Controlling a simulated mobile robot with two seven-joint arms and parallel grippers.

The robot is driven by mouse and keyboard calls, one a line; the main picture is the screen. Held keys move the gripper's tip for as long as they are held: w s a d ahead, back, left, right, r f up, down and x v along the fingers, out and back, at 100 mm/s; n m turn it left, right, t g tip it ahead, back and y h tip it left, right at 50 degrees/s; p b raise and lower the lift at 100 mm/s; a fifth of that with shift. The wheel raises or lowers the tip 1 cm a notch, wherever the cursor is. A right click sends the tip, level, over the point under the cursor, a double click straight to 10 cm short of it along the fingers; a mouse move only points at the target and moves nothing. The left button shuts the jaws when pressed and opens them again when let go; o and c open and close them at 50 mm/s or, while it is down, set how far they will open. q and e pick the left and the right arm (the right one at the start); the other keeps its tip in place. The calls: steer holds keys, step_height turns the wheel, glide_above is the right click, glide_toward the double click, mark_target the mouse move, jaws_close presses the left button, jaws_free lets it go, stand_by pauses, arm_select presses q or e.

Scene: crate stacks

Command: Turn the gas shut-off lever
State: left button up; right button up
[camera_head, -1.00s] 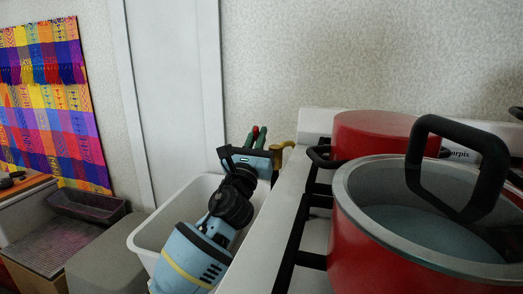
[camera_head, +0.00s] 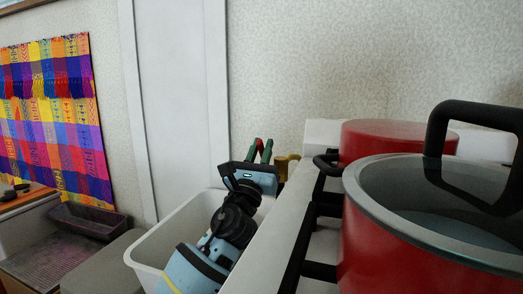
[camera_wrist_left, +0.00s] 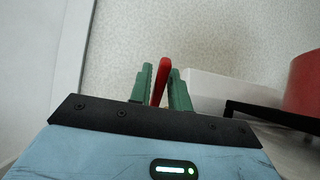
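The red lever (camera_wrist_left: 160,82) shows in the left wrist view, slightly tilted, between the two green fingers of my left gripper (camera_wrist_left: 161,88). The fingers are close around it and look shut on it, with little gap at the sides. In the head view my left gripper (camera_head: 258,151) is beyond the white bin, against the wall, with a thin strip of the red lever (camera_head: 258,145) between its fingers. A brass-coloured fitting (camera_head: 284,163) shows just right of the gripper. The lever's lower end is hidden behind the gripper body. My right gripper is out of view.
A white stove (camera_head: 265,235) with black grates and a large red pot (camera_head: 400,235) stands close on the right. Another red pot (camera_head: 390,140) is behind it. A white bin (camera_head: 165,240) lies below my left arm. A dark tray (camera_head: 88,220) is at the left.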

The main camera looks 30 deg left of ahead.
mark_target(260, 152)
arm_select(q)
steer(key=shift+o, duration=1.1)
steer(key=shift+f, duration=0.1)
steer(key=v, duration=0.6)
steer(key=shift+s+d, duration=0.1)
steer(key=shift+s, duration=0.1)
steer(key=shift+s+d+f+y, duration=0.1)
steer(key=shift+s+f+y, duration=0.2)
steer(key=shift+s+f, duration=0.2)
steer(key=shift+c, duration=0.4)
